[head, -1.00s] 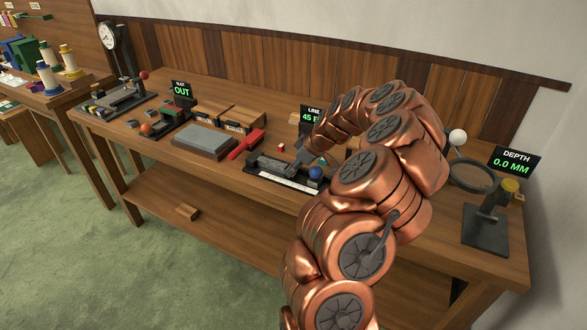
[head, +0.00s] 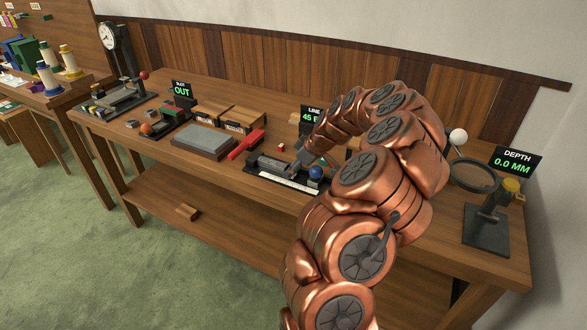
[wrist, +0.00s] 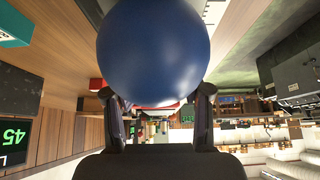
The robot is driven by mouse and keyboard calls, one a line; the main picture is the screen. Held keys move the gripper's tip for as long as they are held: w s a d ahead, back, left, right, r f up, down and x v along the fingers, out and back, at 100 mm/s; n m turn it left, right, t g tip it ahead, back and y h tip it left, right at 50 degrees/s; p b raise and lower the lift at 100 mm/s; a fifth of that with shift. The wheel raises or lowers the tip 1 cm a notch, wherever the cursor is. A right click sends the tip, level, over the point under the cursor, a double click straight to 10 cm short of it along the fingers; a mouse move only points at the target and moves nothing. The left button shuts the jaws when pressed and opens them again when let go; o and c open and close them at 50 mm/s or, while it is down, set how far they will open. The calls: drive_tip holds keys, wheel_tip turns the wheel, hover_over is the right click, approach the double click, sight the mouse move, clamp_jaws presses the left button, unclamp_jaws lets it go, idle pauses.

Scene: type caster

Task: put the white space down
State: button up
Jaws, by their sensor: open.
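I cannot pick out the white space for certain in either view. My gripper (wrist: 159,100) is open in the wrist view, its two dark fingers apart. A large blue ball (wrist: 153,45) fills the space at and beyond the fingertips, and I cannot tell whether they touch it. In the head view the blue ball (head: 316,173) sits at the right end of a dark line tray (head: 267,171) with a white scale strip along its front. My gripper is over this tray, partly hidden by my copper arm.
A red-handled tool (head: 246,144), a grey slab (head: 203,141) and wooden cases (head: 238,119) lie left of the tray. The line sign (head: 310,117) stands behind it. A depth gauge stand (head: 486,228) and a round magnifier (head: 474,176) are at the right.

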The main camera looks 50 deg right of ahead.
drive_tip(key=shift+r, duration=0.15)
drive_tip(key=shift+r+p, duration=0.65)
drive_tip(key=shift+p, duration=0.45)
drive_tip(key=shift+s+d+b, duration=0.1)
drive_tip(key=shift+s+b, duration=0.05)
drive_tip(key=shift+b, duration=0.2)
drive_tip(key=b+v, duration=0.3)
drive_tip(key=v, duration=0.8)
drive_tip(key=shift+r, duration=0.3)
